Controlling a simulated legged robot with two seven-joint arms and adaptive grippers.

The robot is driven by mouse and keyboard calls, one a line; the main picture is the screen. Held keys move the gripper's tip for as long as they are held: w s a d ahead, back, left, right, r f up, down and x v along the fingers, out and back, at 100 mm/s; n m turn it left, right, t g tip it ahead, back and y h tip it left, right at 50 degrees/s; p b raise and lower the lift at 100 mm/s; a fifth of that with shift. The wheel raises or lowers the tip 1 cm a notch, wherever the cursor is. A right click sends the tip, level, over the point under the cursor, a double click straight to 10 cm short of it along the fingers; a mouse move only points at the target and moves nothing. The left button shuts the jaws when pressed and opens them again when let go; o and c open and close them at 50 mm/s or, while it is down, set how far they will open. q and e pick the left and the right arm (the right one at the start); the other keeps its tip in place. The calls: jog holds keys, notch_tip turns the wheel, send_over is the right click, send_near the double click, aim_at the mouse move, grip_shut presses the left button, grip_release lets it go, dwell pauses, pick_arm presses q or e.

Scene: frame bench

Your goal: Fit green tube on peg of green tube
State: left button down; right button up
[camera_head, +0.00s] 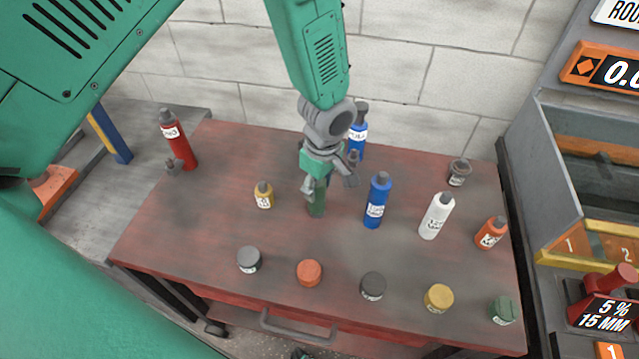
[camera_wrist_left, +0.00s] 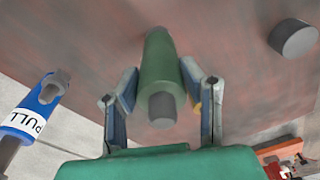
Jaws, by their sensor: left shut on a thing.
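My left gripper (camera_head: 328,190) points down over the middle of the red table and is shut on the green tube (camera_head: 316,207). In the left wrist view the green tube (camera_wrist_left: 158,65) lies between the two fingers (camera_wrist_left: 162,95), with its dark grey end facing the camera. The tube looks upright, and I cannot tell whether its far end touches the table. A short green piece (camera_head: 503,311) with a label stands at the table's front right corner. I cannot tell whether it is the peg. My right gripper is not in view.
Blue bottles (camera_head: 377,200), a white bottle (camera_head: 436,216) and an orange one (camera_head: 491,233) stand right of the gripper. A small yellow bottle (camera_head: 264,195) and a red bottle (camera_head: 178,140) stand left. Short round pieces, such as an orange one (camera_head: 309,273), line the front edge.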

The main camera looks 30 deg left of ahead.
pick_arm(q)
jog(key=shift+d+f+b, duration=0.1)
jog(key=shift+f+b, duration=0.4)
jog(key=shift+f, duration=0.3)
jog(key=c, duration=0.9)
grip_release()
jog(key=shift+r, duration=0.1)
jog(key=r, duration=0.7)
jog(key=d+r, duration=0.1)
jog(key=r, duration=0.3)
jog(key=shift+r, duration=0.35)
jog(key=shift+s, duration=0.1)
